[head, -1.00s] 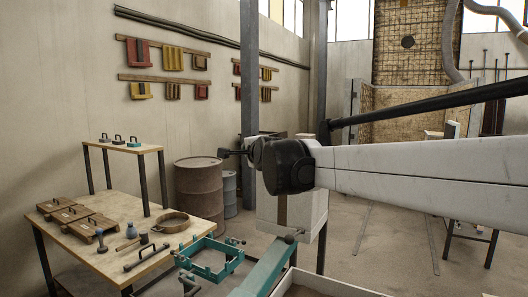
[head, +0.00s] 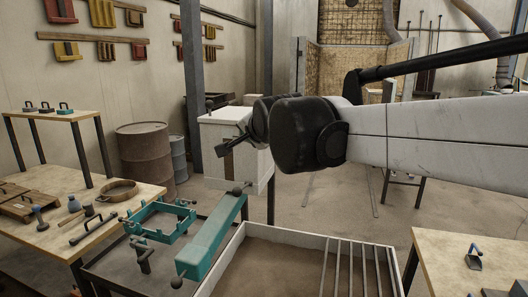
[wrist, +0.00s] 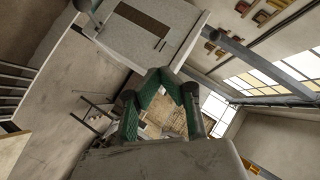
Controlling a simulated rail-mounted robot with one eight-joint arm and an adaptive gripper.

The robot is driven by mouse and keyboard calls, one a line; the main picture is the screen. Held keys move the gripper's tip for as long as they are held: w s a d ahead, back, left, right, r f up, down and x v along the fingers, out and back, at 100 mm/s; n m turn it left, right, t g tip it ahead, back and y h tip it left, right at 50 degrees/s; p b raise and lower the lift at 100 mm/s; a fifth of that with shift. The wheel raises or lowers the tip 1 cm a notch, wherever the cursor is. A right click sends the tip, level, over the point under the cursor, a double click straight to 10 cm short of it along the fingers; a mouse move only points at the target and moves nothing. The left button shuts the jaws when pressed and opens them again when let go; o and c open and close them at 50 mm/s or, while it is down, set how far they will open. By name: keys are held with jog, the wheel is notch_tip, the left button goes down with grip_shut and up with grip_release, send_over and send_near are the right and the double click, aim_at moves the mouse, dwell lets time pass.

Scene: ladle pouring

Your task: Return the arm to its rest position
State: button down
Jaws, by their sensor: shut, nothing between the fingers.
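My arm reaches in from the right in the head view, with its dark wrist joint in the middle of the picture. Beyond that joint, my gripper (head: 222,150) is small and dark in front of a white box-shaped unit (head: 210,133). In the wrist view my gripper (wrist: 160,74) shows two green-padded fingers whose tips meet, with nothing held. The white unit also shows in the wrist view (wrist: 185,25), past the fingertips. No ladle can be made out in my gripper.
Below the arm are a teal beam (head: 213,238), a teal frame (head: 160,222) and a sand-coloured tray (head: 285,235). A wooden table (head: 135,205) with tools and a round pan (head: 117,190) stands left. Another table (head: 440,255) is at lower right. Open floor lies behind the tray.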

jog(key=s+d+f+n+g+h+b, duration=0.1)
jog(key=s+d+f+n+h, duration=0.1)
jog(key=s+d+f, duration=0.5)
jog(key=s+d+f+n+g+h, duration=0.1)
jog(key=s+d+f+n+g, duration=0.1)
jog(key=s+d+f, duration=0.5)
jog(key=s+d+f+n+g, duration=0.1)
jog(key=s+d+f, duration=0.4)
jog(key=s, duration=0.3)
jog(key=s+d+f+n+g+h+b, duration=0.1)
jog(key=s+d+f+n, duration=0.1)
jog(key=s+d+f, duration=0.4)
jog(key=s+f, duration=0.1)
jog(key=s, duration=0.2)
jog(key=shift+g, duration=0.3)
jog(key=shift+f, duration=0.1)
